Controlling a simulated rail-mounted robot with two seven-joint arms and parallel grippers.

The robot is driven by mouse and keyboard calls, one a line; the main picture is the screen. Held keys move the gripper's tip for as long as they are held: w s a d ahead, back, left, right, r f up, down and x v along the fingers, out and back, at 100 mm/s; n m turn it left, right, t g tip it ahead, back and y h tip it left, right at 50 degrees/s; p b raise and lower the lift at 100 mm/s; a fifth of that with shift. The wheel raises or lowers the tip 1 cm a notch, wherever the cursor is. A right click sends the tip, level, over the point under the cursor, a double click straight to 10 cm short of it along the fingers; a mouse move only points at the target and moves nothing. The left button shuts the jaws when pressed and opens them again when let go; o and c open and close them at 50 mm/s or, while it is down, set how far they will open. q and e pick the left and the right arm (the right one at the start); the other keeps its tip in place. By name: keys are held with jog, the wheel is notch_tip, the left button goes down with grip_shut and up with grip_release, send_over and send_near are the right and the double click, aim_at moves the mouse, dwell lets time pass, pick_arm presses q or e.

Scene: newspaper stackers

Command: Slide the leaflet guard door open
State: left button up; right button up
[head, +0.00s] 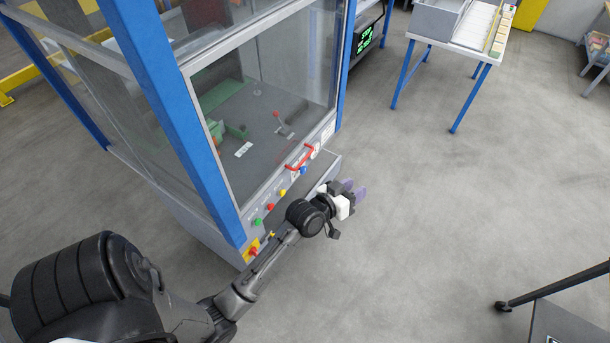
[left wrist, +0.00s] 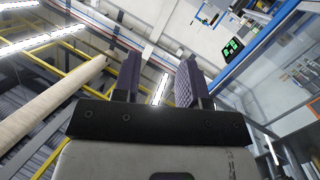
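The guard door (head: 262,88) is a clear panel in a grey frame, set between blue posts on the front of the machine. It looks shut over the opening. A red handle (head: 300,158) sits on its lower edge. My left gripper (head: 358,190) is right of and below the handle in the head view, in front of the machine and apart from the handle. Its two purple fingers are spread with nothing between them, as the left wrist view shows (left wrist: 158,78). The handle cannot be made out in the left wrist view. My right gripper is not in view.
Coloured buttons (head: 270,207) line the machine's front ledge, close to my left forearm. A green-lit display (head: 364,40) stands behind the machine. A blue-legged table (head: 452,42) with trays is at the back right. The grey floor (head: 440,200) right of my gripper is clear.

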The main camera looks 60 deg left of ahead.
aim_at(304, 158)
pick_arm(q)
jog(key=w+a+f+n+y+b, duration=0.3)
jog(key=a+f+n+y+b, duration=0.2)
jog(key=a+n+y+b, duration=0.3)
jog(key=w+a+f+n+y+b, duration=0.4)
jog(key=a+f+n+y+b, duration=0.15)
jog(key=b, duration=0.45)
jog(key=s+a+f+n+g+y+b, duration=0.1)
jog(key=a+f+n+g+y+b, duration=0.2)
jog(key=f+n+g+b, duration=0.55)
jog(key=a+f+n+g+y+b, duration=0.2)
jog(key=a+f+n+g+b, duration=0.1)
jog(key=f+n+g+b, duration=0.5)
jog(key=shift+n, duration=0.6)
jog(key=shift+s+a+r+b, duration=0.15)
jog(key=shift+a+r+b, duration=0.4)
jog(key=shift+a, duration=1.65)
jog(key=shift+s+a+r+b, duration=0.1)
jog(key=shift+a+r+b, duration=0.5)
jog(key=shift+a, duration=1.65)
jog(key=shift+s+a+r+b, duration=0.15)
jog(key=shift+a+r+b, duration=0.4)
jog(key=shift+a, duration=1.65)
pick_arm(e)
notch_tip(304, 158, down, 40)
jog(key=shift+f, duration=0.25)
